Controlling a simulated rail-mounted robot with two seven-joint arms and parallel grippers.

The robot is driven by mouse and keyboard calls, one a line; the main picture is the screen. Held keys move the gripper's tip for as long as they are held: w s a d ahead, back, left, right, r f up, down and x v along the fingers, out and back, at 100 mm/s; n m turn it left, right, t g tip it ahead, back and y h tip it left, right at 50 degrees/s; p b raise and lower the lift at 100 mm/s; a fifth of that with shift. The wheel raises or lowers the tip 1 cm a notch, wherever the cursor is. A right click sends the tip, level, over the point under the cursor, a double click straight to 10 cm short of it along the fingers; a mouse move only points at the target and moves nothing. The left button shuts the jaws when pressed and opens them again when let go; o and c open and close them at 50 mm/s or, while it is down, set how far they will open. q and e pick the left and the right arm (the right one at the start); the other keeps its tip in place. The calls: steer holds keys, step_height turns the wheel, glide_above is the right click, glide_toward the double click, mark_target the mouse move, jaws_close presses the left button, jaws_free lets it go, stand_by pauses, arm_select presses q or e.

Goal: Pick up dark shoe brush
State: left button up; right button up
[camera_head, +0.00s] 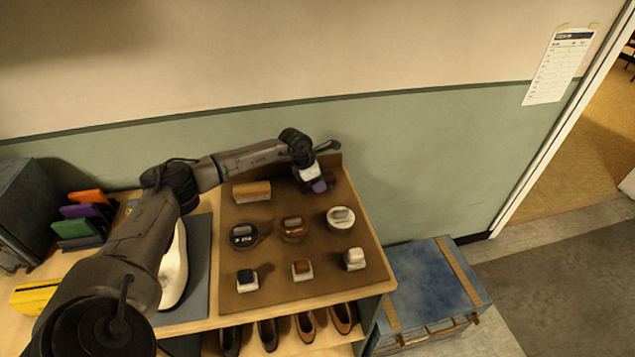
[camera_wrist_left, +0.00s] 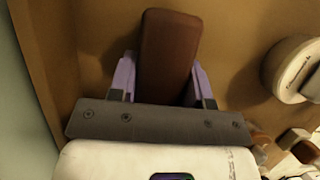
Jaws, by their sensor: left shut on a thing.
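The dark shoe brush (camera_wrist_left: 168,55) has a smooth, dark brown back with rounded ends. In the left wrist view it lies between the two purple fingers. My left gripper (camera_head: 319,185) is shut on it at the back right corner of the brown tray (camera_head: 270,255). In the head view the gripper hides most of the brush. I cannot tell whether the brush still touches the tray. My right gripper is in neither view.
A lighter tan brush (camera_head: 251,191) lies to the left. Round polish tins (camera_head: 292,228) and small daubers (camera_head: 302,269) stand in rows nearer the front. A white shoe (camera_head: 174,268) lies on a grey mat left of the tray. A blue trunk (camera_head: 435,285) stands right.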

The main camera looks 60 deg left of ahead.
arm_select(q)
steer(key=shift+c, duration=1.3)
steer(key=shift+r, duration=0.1)
steer(key=shift+r, duration=0.5)
step_height(320, 180, up, 4)
steer(key=shift+d+f, duration=0.1)
steer(key=shift+d, duration=0.05)
steer(key=s+d+r, duration=0.1)
steer(key=d+r, duration=0.2)
steer(key=d, duration=0.2)
steer(key=s+d+r+b, duration=0.1)
steer(key=s+d+r, duration=0.1)
steer(key=d, duration=0.3)
steer(key=shift+s+d+r, duration=0.3)
steer(key=shift+d+r, duration=0.1)
steer(key=shift+r, duration=0.4)
